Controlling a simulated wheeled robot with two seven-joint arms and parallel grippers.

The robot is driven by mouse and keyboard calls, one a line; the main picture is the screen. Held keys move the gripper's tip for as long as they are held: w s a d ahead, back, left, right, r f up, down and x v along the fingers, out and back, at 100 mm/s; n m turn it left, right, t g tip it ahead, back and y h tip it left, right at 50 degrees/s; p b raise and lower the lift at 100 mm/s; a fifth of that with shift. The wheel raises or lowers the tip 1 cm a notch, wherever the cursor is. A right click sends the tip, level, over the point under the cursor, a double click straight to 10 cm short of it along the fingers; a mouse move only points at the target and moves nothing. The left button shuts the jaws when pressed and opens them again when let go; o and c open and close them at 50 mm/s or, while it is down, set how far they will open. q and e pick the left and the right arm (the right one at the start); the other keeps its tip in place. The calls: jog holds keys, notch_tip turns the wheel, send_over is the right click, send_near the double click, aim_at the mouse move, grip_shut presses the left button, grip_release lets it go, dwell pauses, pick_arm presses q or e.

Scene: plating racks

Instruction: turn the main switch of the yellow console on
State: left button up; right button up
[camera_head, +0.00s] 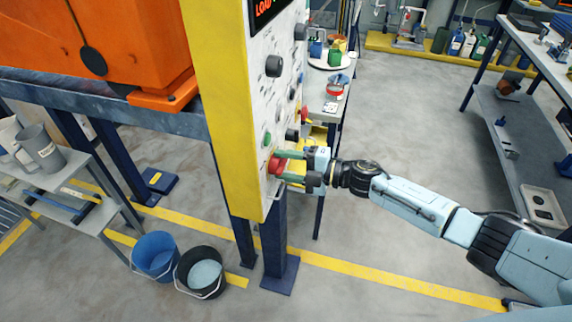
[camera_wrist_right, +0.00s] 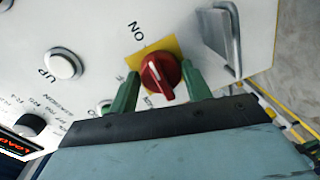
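The yellow console (camera_head: 222,110) stands upright at the centre of the head view, with its white control face turned to the right. Its main switch is a red rotary knob (camera_wrist_right: 160,76) on a yellow plate (camera_wrist_right: 142,56), marked ON at one edge. The knob also shows in the head view (camera_head: 276,166). My right gripper (camera_wrist_right: 160,90) is at the knob, with one green finger on each side of it. The fingers are apart, and a gap shows between them and the knob. My left gripper is not in view.
A metal handle (camera_wrist_right: 222,38) sticks out beside the switch. A white UP button (camera_wrist_right: 64,64) and several other knobs are on the same face. Blue (camera_head: 155,254) and black (camera_head: 200,270) buckets stand on the floor below.

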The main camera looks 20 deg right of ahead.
jog(key=o, duration=0.3)
jog(key=shift+o, duration=0.2)
jog(key=v, duration=1.3)
jog(key=shift+d+b, duration=0.2)
jog(key=shift+b, duration=0.1)
jog(key=shift+s+f, duration=0.1)
jog(key=shift+f, duration=0.05)
